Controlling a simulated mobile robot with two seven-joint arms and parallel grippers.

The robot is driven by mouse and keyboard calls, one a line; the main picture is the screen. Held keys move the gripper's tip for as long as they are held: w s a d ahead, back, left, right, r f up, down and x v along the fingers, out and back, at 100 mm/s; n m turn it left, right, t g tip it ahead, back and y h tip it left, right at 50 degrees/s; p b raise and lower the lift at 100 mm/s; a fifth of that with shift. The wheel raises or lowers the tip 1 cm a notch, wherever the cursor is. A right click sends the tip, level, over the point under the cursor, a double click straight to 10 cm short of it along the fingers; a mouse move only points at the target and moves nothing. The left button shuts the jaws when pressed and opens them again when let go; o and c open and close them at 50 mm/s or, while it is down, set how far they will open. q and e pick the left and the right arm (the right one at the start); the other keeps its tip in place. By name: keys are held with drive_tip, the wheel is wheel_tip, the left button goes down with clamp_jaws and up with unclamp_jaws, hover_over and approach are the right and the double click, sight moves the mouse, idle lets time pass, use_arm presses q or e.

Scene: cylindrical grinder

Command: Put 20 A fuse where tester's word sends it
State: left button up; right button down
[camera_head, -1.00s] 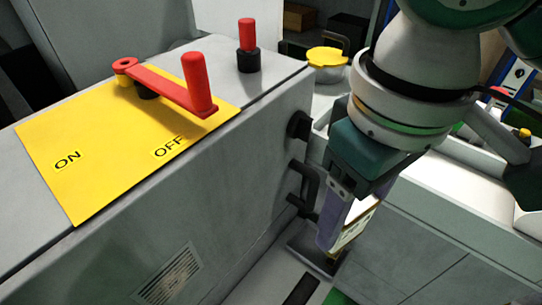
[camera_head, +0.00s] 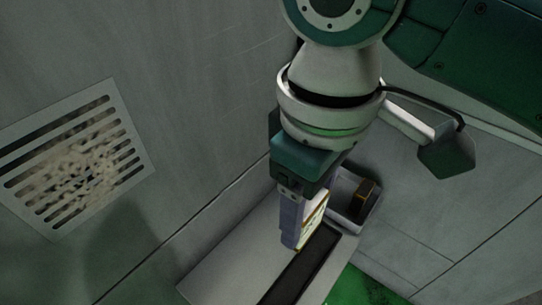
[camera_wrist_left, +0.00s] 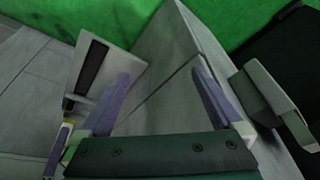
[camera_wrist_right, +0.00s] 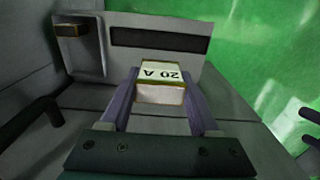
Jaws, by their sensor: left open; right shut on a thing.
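The 20 A fuse (camera_wrist_right: 160,80), a pale block with gold edges and a "20 A" label, is held between the fingers of my right gripper (camera_wrist_right: 160,103). The fuse also shows edge-on in the head view (camera_head: 313,213). It is in front of a light grey panel (camera_wrist_right: 190,70) with a long dark window (camera_wrist_right: 160,39), perhaps the tester. No word is readable there. Whether the fuse touches the panel cannot be told. My left gripper (camera_wrist_left: 163,105) is open and empty in the left wrist view, and the head view does not show it.
A small open grey tray (camera_head: 372,207) with a brown block (camera_head: 365,192) in it adjoins the panel's far end. A large grey cabinet wall with a slotted vent (camera_head: 75,160) stands on the left. Green floor (camera_head: 365,288) shows in front.

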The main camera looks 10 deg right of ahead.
wheel_tip(320, 180, down, 15)
drive_tip(key=b, duration=0.7)
drive_tip(key=shift+r, duration=0.15)
wheel_tip(320, 180, down, 4)
drive_tip(key=b, duration=0.2)
drive_tip(key=shift+r+b, duration=0.15)
drive_tip(key=shift+b, duration=0.2)
drive_tip(key=shift+f, duration=0.3)
drive_tip(key=shift+c, duration=0.6)
unclamp_jaws()
